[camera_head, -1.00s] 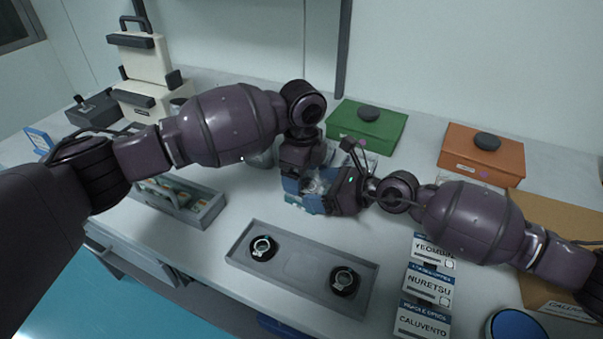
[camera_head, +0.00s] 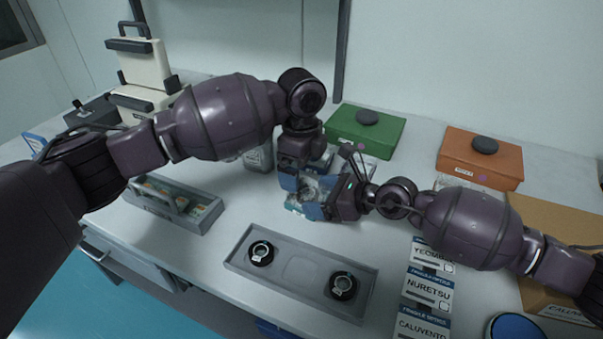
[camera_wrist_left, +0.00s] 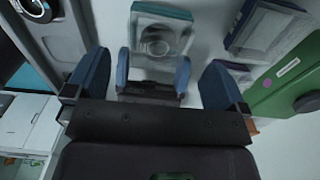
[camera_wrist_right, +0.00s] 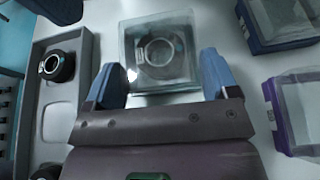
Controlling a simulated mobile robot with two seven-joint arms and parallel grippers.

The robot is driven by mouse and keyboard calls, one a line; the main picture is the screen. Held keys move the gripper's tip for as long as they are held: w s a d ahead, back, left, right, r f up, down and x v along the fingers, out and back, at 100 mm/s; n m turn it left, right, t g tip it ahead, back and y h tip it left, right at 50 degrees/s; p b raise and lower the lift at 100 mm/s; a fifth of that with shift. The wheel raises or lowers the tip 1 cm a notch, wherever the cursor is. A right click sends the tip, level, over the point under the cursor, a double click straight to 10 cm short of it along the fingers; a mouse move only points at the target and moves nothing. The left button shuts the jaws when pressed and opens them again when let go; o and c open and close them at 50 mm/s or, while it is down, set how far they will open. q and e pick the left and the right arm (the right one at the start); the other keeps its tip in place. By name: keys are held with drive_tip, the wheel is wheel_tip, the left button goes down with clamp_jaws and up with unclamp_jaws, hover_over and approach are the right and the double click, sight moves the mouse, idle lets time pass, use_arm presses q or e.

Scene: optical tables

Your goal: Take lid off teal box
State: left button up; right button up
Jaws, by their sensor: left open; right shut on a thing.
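The teal box (camera_head: 294,207) is a small clear case with a teal edge, partly hidden by my grippers in the head view. A round lens mount shows through its clear top in the left wrist view (camera_wrist_left: 165,14) and the right wrist view (camera_wrist_right: 160,50). My right gripper (camera_head: 328,190) is shut on the box, a finger at each side of its near end. Whether lid and base are apart cannot be told.
A grey tray (camera_head: 300,272) with two black mounts lies in front. Other clear boxes with blue and purple edges (camera_wrist_right: 272,100) stand beside the teal box. Green (camera_head: 365,128) and orange (camera_head: 481,160) boxes stand behind.

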sight(302, 187)
drive_tip(key=shift+r, duration=0.15)
use_arm(q)
wheel_tip(302, 187, up, 10)
drive_tip(key=shift+f, duration=0.2)
use_arm(e)
drive_tip(key=o, duration=1.2)
drive_tip(key=shift+c, duration=0.2)
